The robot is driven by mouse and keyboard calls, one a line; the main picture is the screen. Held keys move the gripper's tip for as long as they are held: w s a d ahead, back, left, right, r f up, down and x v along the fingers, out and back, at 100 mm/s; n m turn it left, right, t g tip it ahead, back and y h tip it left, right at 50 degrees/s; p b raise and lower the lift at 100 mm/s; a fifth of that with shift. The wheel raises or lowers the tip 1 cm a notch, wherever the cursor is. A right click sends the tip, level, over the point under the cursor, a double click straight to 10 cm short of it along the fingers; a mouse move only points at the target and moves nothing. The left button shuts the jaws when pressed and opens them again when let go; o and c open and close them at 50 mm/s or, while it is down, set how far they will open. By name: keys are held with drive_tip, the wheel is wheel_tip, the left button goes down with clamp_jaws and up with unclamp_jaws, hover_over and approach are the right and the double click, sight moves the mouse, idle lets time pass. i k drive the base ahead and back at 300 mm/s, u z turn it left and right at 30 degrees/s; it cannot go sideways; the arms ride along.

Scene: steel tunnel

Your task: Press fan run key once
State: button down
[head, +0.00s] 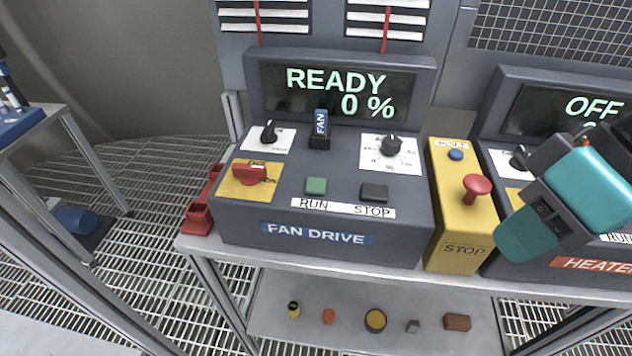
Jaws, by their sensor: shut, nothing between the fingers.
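The fan run key is a green square button (316,186) above the word RUN on the sloped face of the grey fan drive console (240,222). A dark stop button (374,192) sits to its right above the word STOP. The fan display (280,100) reads READY and 0 %. A teal and dark part of my arm reaches in from the right, in front of the heater console and clear of the fan run key. My gripper's fingers do not show in the head view.
The fan console has a red switch (250,173), black knobs (391,146) and an upright blue FAN tag (321,122). A yellow stop box (450,235) with a red mushroom button (476,187) stands between it and the heater console (510,80). Small items lie on the lower shelf (275,325).

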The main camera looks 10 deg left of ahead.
sight(315, 186)
drive_tip(key=k, duration=1.35)
drive_tip(key=u, duration=0.15)
drive_tip(key=i, duration=0.8)
drive_tip(key=u, duration=0.45)
